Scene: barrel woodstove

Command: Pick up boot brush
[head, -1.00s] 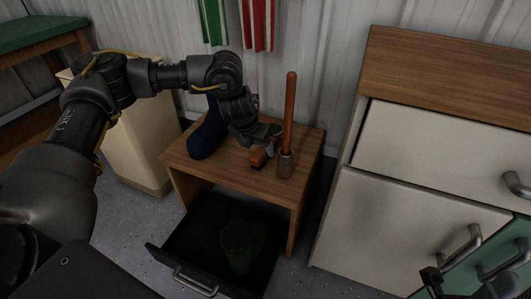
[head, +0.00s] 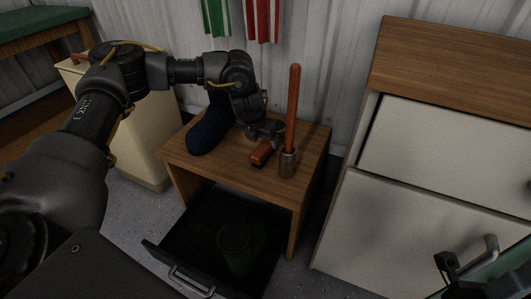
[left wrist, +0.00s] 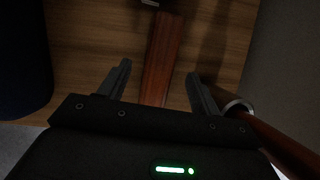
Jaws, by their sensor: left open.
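A reddish wooden-handled tool, which I take to be the boot brush (head: 262,153), lies on a small wooden table (head: 232,176). My left gripper (head: 268,133) is open just above it. In the left wrist view its wooden handle (left wrist: 161,58) lies between the two open fingers of my left gripper (left wrist: 160,70), with space on both sides.
An upright long-handled tool (head: 292,110) with a grey base stands close right of the brush. A dark blue boot-like object (head: 208,132) stands on the left. An open drawer (head: 190,243) holds a dark green item (head: 235,240). A white cabinet (head: 420,195) stands right.

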